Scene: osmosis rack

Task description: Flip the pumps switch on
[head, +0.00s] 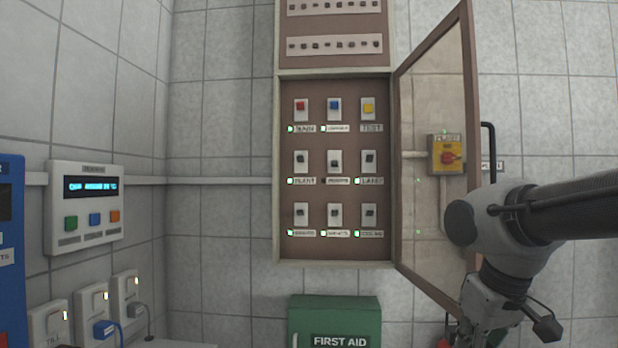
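The switch panel (311,246) is inside an open wall cabinet, with three rows of three switches. The pumps switch (335,162) appears to be the middle one of the middle row, a dark lever on a white plate. Its label (338,181) is blurred but seems to read PUMPS. The small lamp left of that label looks dark, while most other lamps glow green. My gripper (484,336) is at the lower right, below and right of the cabinet, well apart from the switch. Its fingertips are cut off or unclear at the bottom edge.
The cabinet's glazed door (470,60) stands open to the right, between the panel and my arm. A yellow box with a red knob (447,156) shows through the glass. A green first aid box (334,313) is below. The space before the panel is clear.

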